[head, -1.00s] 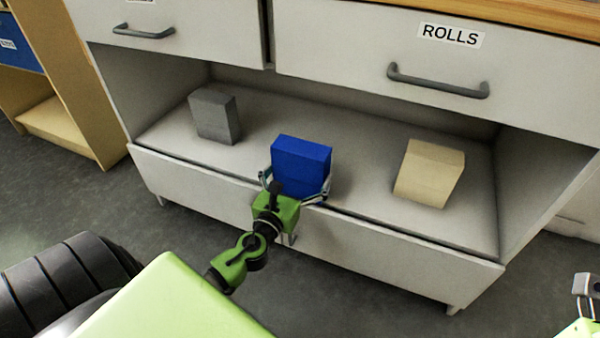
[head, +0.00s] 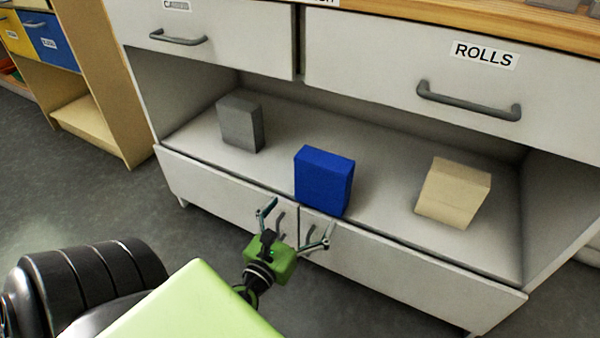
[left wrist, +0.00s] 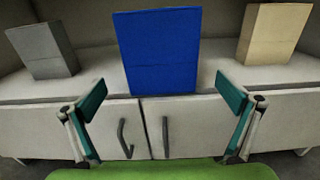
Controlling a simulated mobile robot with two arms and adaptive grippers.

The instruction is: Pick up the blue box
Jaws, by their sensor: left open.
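The blue box (head: 324,180) stands upright at the front edge of the open shelf, between a grey box and a beige box. In the left wrist view the blue box (left wrist: 158,62) is straight ahead, centred between my fingers and beyond their tips. My left gripper (head: 296,226) is open and empty, just in front of and below the box, apart from it. Its two spread fingers (left wrist: 162,92) also show in the left wrist view. My right gripper is not in view.
The grey box (head: 240,124) and beige box (head: 453,193) stand on the shelf (head: 385,190). A drawer labelled ROLLS (head: 485,54) overhangs the shelf. Cupboard doors with handles lie below it. A wooden rack (head: 100,90) stands at left.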

